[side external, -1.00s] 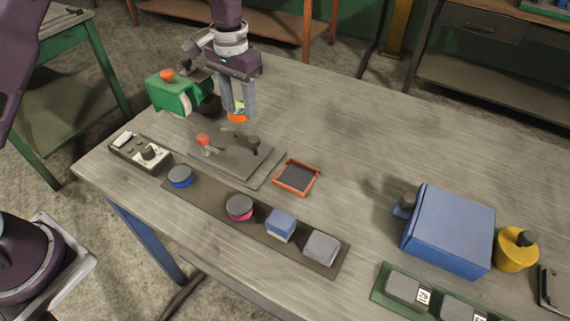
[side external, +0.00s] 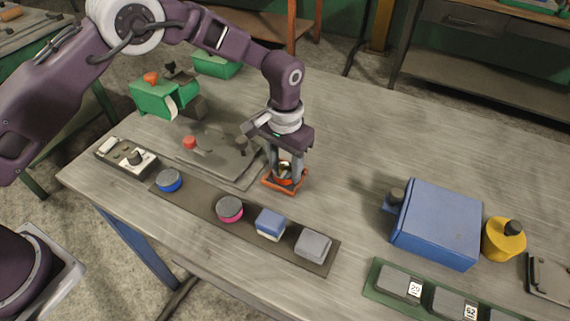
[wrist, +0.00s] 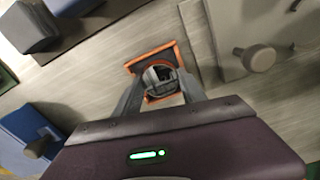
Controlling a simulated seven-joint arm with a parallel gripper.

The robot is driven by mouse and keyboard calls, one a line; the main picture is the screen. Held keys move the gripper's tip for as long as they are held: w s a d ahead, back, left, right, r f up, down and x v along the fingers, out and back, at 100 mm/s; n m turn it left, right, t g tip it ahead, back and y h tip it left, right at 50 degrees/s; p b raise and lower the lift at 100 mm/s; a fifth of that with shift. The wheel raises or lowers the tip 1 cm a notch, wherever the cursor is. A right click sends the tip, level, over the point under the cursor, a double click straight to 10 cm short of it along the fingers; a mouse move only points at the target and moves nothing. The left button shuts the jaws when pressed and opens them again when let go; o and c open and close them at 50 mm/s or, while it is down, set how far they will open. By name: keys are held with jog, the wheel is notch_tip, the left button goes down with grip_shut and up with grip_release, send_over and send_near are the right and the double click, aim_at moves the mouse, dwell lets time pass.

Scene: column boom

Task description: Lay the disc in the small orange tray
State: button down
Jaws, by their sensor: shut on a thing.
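My gripper (side external: 284,177) is shut on the disc (side external: 285,170), which has an orange edge and is partly hidden by the fingers. The small orange tray (side external: 267,184) is directly below, on the bench. In the side view the disc is at or just above the tray; I cannot tell whether it touches the floor of it. In the wrist view the tray (wrist: 151,53) shows its orange rim around the fingers, and the disc (wrist: 160,73) sits between the fingertips, over the tray.
A dark strip (side external: 190,200) in front holds a blue disc (side external: 169,181), a pink disc (side external: 230,209) and two blocks. A grey plate with knobs (side external: 212,153) lies left of the tray. A blue box (side external: 436,222) stands right. The bench behind the tray is clear.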

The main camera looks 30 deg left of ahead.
aim_at(285, 170)
jog(key=c, duration=0.7)
grip_release()
jog(key=shift+f, duration=0.1)
jog(key=shift+o, duration=0.2)
notch_tip(285, 170, up, 12)
jog(key=shift+r, duration=0.2)
